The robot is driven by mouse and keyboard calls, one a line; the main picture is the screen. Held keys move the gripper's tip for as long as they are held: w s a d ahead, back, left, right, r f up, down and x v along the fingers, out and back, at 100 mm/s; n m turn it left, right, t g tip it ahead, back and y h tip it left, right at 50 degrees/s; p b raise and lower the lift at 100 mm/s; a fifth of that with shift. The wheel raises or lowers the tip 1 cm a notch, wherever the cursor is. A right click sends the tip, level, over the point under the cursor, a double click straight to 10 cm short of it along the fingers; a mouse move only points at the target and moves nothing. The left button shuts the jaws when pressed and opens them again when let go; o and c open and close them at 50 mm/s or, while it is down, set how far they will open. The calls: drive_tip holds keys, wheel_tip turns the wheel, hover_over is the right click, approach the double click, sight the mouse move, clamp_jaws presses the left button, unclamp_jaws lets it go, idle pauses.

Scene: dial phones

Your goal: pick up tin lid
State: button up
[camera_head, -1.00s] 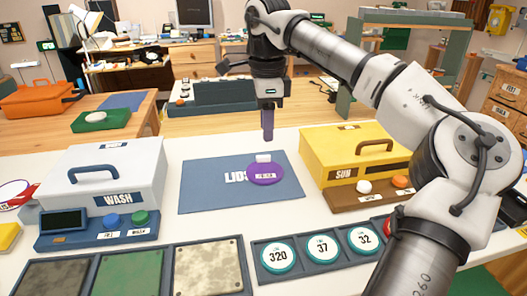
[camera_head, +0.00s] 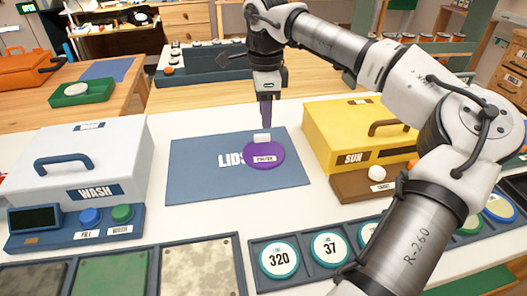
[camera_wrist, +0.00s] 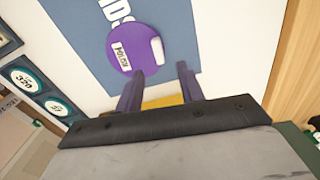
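The tin lid is a round purple disc (camera_head: 264,156) with a white knob on top and a small printed label. It lies on the blue mat marked LIDS (camera_head: 195,185), right of the mat's middle. My gripper (camera_head: 266,122) points down above the far side of the lid, apart from it. In the wrist view my gripper (camera_wrist: 160,73) has two fingers spread with a clear gap and nothing between them. The lid (camera_wrist: 138,48) shows whole just beyond and left of the fingertips there.
A white WASH box (camera_head: 120,165) stands on the left and a yellow SUN box (camera_head: 335,125) on the right. Round numbered discs lie in a dark tray (camera_head: 305,236) in front, beside a tray of coloured panels (camera_head: 152,270). White tabletop around the mat is clear.

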sight(267, 135)
wheel_tip(267, 135, down, 6)
drive_tip(key=shift+d+r, duration=0.15)
clamp_jaws()
idle(0.3)
